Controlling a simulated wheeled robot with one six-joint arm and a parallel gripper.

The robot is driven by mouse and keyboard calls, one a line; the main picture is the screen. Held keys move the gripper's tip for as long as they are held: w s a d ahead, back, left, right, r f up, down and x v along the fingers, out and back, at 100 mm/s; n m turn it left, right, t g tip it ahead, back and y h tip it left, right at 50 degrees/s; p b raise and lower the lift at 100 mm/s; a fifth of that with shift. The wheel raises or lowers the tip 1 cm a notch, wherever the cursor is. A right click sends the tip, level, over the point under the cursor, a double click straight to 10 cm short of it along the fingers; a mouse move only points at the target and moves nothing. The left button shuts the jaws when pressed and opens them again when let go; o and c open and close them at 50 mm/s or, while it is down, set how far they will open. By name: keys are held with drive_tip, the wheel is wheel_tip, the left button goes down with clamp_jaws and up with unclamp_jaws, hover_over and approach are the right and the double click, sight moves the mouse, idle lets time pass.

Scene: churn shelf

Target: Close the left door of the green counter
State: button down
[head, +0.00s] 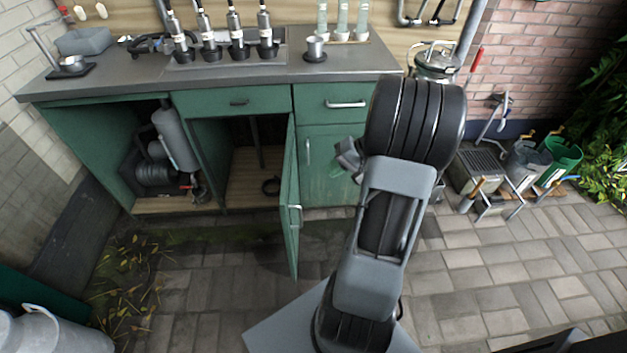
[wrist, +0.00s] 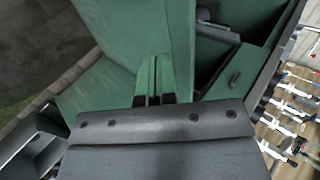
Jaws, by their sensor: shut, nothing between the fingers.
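The green counter (head: 236,101) stands against the wall under a grey top. A green door (head: 293,200) with a pale handle stands swung out, nearly edge-on to the head camera, at the right side of the open middle bay. The left bay is also open, with no door seen across it. My gripper (head: 352,165) is right of the open door, in front of the right cupboard, partly hidden by my arm. In the wrist view its fingers (wrist: 153,82) are together and empty, in front of green panels. Whether they touch a panel cannot be told.
The left bay holds a grey cylinder (head: 175,138) and a dark machine. A metal can (head: 60,335) stands at lower left. Buckets (head: 562,158) and a crate stand at right. Paving (head: 200,275) before the counter is mostly clear.

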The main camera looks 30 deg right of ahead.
sight(298, 206)
drive_tip(key=w+a+r+b+x, duration=0.1)
drive_tip(key=r+b+x, duration=0.1)
drive_tip(key=x, duration=1)
drive_tip(key=shift+a, duration=0.3)
